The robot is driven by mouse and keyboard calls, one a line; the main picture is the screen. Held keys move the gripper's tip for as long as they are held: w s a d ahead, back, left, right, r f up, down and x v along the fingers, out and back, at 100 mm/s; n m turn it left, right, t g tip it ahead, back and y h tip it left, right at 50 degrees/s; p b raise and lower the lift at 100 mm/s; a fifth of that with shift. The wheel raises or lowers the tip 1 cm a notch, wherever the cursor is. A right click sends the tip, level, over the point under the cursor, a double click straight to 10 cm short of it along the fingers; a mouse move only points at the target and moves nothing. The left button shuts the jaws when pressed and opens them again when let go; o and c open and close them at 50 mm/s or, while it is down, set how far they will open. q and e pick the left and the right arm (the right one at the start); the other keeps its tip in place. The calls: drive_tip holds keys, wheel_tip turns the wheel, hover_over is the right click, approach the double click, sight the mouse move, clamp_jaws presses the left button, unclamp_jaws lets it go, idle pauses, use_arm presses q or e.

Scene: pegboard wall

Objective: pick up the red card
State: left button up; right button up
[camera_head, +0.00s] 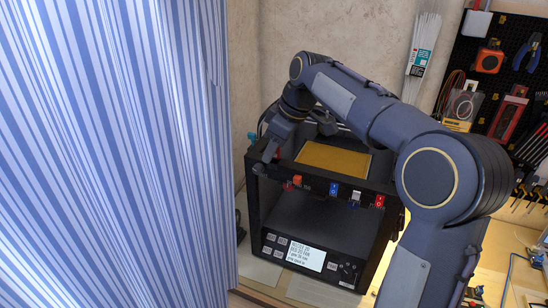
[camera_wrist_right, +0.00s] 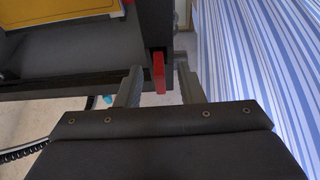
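My right gripper (camera_head: 267,160) is open at the left front corner of a black device (camera_head: 318,238). In the right wrist view, its two fingers stand apart on either side of a narrow red card (camera_wrist_right: 159,72) at the device's edge. I see gaps between the card and the fingers, so it is not gripped. In the head view only a bit of red shows by the gripper, partly hidden. Another red piece (camera_head: 379,201) sits at the right end of the device's front edge. My left gripper is not in view.
A yellow panel (camera_head: 333,158) lies on top. A striped blue curtain (camera_head: 110,150) fills the left. A tool pegboard (camera_head: 506,80) hangs at right.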

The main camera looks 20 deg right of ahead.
clamp_jaws()
drive_tip(key=shift+r, duration=0.1)
